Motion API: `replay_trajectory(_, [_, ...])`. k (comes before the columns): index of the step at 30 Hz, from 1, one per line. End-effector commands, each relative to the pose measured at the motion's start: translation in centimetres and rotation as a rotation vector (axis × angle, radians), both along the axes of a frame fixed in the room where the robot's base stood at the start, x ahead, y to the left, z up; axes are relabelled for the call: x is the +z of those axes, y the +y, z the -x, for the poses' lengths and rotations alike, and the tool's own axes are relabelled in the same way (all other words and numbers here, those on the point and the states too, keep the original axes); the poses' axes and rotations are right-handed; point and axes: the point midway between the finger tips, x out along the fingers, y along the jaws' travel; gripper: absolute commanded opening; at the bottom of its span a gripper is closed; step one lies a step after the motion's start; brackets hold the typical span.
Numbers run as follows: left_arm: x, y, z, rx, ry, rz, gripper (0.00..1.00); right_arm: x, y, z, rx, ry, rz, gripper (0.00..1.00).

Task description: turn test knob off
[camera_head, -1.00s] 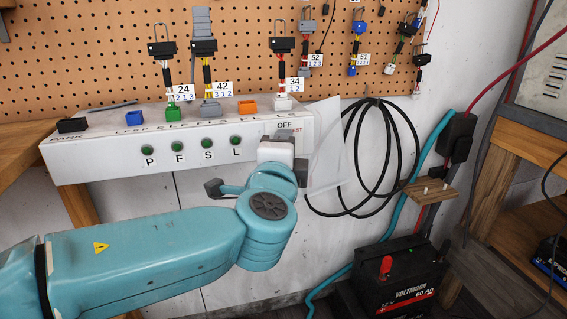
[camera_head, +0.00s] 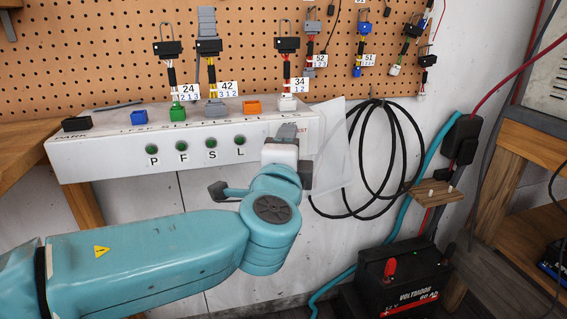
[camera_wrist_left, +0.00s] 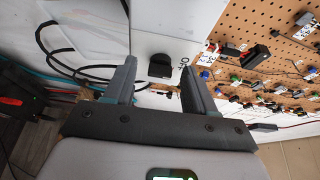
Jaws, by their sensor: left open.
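The black test knob (camera_wrist_left: 160,66) sits on the white panel in the left wrist view, with part of a printed label beside it. My left gripper (camera_wrist_left: 157,72) is open, with one finger on each side of the knob in the picture. I cannot tell whether the fingertips touch the knob. In the head view my left gripper (camera_head: 288,131) is at the right end of the white test box (camera_head: 110,162) and hides the knob and its OFF label. My right gripper is not in view.
Green P, F, S and L lamps (camera_head: 208,154) line the box front. Coloured connectors (camera_head: 178,114) stand along its top, below a pegboard (camera_head: 110,40). Black cable loops (camera_head: 388,150) hang right of the box. A black battery (camera_head: 402,280) stands low at the right.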

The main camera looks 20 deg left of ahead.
Motion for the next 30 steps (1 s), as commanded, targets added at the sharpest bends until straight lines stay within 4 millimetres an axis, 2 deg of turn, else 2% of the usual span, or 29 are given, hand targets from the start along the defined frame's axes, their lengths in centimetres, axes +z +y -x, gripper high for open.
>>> replay_trajectory(5, [0.3, -0.8, 3.3, -0.005, -0.002, 0.002, 0.55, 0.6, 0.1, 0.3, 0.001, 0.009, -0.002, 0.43])
replay_trajectory(12, [0.4, -2.1, 9.6, -0.007, -0.003, 0.000, 0.55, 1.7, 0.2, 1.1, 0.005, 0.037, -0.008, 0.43])
replay_trajectory(18, [0.2, -2.9, 13.7, -0.006, -0.002, 0.000, 0.55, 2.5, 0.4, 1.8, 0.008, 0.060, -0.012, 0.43])
replay_trajectory(24, [0.0, -3.1, 15.4, -0.001, -0.001, 0.001, 0.55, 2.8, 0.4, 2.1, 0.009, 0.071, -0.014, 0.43])
replay_trajectory(30, [-0.1, -3.2, 15.6, 0.000, 0.001, 0.000, 0.55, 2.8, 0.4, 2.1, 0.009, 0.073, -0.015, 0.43])
